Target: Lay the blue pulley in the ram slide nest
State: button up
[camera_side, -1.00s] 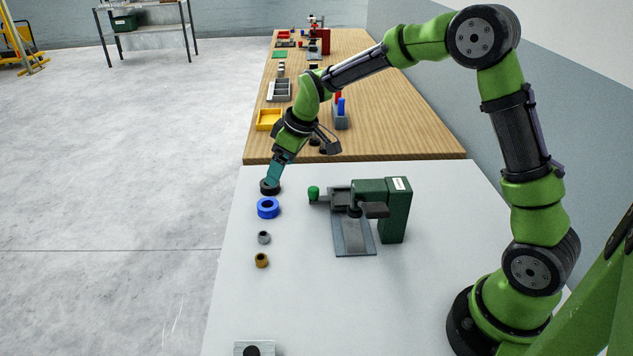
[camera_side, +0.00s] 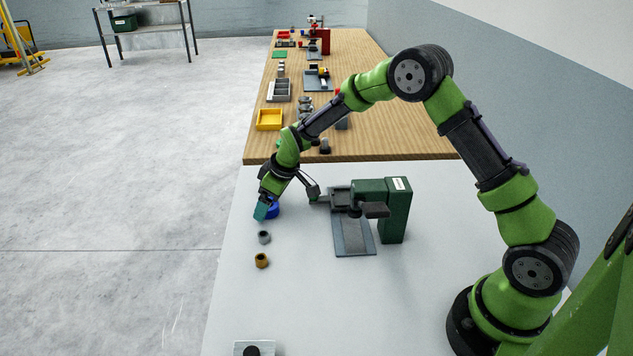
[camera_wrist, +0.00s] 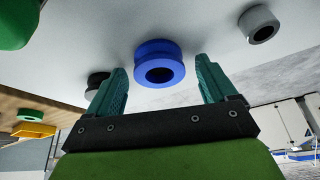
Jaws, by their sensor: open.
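The blue pulley (camera_side: 273,210) lies on the white table, partly hidden behind my gripper (camera_side: 262,212) in the side view. In the wrist view the blue pulley (camera_wrist: 158,50) shows its bore, and it sits beyond and between the teal fingertips of my gripper (camera_wrist: 160,66). The fingers are open, with a gap on both sides of the pulley and nothing held. The ram slide machine (camera_side: 397,215) stands to the right, with a green body, a grey slide (camera_side: 341,196) and a grey plate (camera_side: 354,238) in front. I cannot make out the nest itself clearly.
A grey ring (camera_side: 264,237) and a brown ring (camera_side: 262,260) lie nearer the camera. A black ring (camera_wrist: 96,82) lies beyond the left finger in the wrist view. A small plate with a black knob (camera_side: 252,350) is at the front edge. The table's middle front is clear.

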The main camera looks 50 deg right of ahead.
jog(key=shift+c, duration=0.3)
jog(key=c, duration=1.2)
jog(key=shift+r, duration=0.4)
jog(key=shift+c, duration=0.5)
notch_tip(320, 180, up, 8)
jog(key=s+d+r+m+h, duration=0.1)
jog(key=s+d+r, duration=0.1)
jog(key=d, duration=0.5)
jog(key=s+d+r+m, duration=0.2)
jog(key=s+d, duration=0.1)
jog(key=d, duration=0.4)
jog(key=s+d+n+y, duration=0.1)
jog(key=s+d+n, duration=0.15)
jog(key=s, duration=0.55)
jog(key=shift+n, duration=0.25)
jog(key=f, duration=0.7)
jog(key=a+f, duration=0.1)
jog(key=f, duration=0.2)
jog(key=shift+w+f, duration=0.15)
